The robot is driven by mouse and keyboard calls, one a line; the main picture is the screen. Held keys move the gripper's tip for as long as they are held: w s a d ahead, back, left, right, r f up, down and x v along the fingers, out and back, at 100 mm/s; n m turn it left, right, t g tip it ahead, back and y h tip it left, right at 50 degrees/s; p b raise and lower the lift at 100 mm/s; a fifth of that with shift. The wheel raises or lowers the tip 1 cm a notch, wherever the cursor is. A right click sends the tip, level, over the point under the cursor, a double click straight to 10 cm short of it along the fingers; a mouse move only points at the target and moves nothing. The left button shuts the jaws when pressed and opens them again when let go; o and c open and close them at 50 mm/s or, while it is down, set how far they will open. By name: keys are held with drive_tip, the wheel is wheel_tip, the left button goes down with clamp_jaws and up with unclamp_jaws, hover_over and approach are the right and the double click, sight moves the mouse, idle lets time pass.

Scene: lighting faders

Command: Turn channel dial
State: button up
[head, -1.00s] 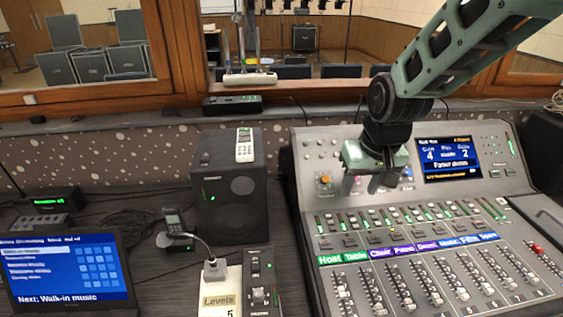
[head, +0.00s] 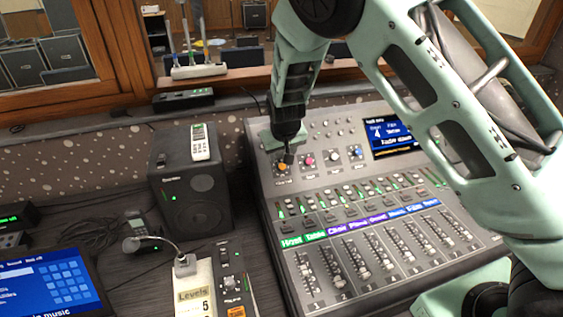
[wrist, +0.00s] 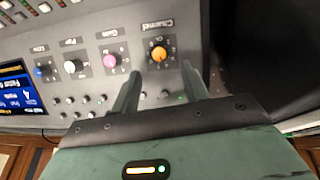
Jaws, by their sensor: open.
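The channel dial is a small orange knob labelled "Channel". It shows in the wrist view (wrist: 158,53), and at the upper left of the mixing console in the head view (head: 282,167). My gripper (head: 288,157) points down over that corner of the console. In the wrist view my gripper (wrist: 161,68) is open, one finger to each side of the line to the orange knob, with nothing between the fingers. I cannot tell whether the fingers touch the knob or panel. The console screen (head: 390,135) is partly hidden by my arm.
Pink (wrist: 109,60), white (wrist: 72,65) and blue (wrist: 42,71) knobs sit in a row beside the orange one. Faders (head: 335,275) fill the console's front. A speaker (head: 190,190), a gooseneck microphone (head: 160,242) and a laptop (head: 55,285) stand left.

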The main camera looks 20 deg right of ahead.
sight(282, 166)
drive_tip(key=p+x, duration=0.1)
drive_tip(key=x, duration=0.6)
drive_tip(key=shift+r, duration=0.1)
clamp_jaws()
